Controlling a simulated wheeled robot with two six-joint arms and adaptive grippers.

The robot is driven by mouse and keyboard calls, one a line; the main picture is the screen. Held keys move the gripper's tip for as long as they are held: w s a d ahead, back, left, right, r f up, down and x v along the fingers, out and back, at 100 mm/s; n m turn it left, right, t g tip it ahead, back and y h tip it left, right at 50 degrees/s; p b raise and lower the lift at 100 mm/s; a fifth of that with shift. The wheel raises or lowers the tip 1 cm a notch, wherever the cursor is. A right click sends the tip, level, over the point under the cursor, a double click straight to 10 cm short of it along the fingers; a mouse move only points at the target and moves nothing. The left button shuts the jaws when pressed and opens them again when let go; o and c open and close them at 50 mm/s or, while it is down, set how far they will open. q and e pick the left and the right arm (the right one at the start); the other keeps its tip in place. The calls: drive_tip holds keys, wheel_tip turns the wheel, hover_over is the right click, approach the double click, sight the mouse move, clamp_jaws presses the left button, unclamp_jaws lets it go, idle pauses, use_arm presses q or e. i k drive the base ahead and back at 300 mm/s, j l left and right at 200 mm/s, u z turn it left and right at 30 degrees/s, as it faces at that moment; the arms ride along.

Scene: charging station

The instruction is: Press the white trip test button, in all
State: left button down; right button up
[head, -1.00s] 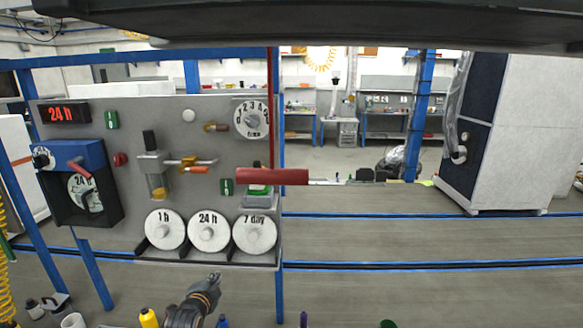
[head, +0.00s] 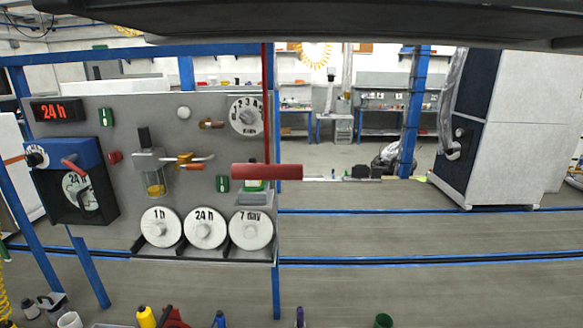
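A small round white button (head: 183,112) sits on the upper part of the grey panel (head: 215,145), between a green switch on the left and a numbered dial on the right. It stands clear, with nothing in front of it. Neither of my grippers shows in the head view.
The panel carries a red button (head: 115,157), a blue box (head: 75,155), a valve (head: 185,160) and dials (head: 204,228). A red bar (head: 267,172) hangs before its right edge. Bottles, including a yellow one (head: 146,317), stand below.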

sight(184, 112)
drive_tip(key=j, duration=0.3)
drive_tip(key=k+j, duration=0.1)
drive_tip(key=j, duration=0.25)
drive_tip(key=u, duration=1.35)
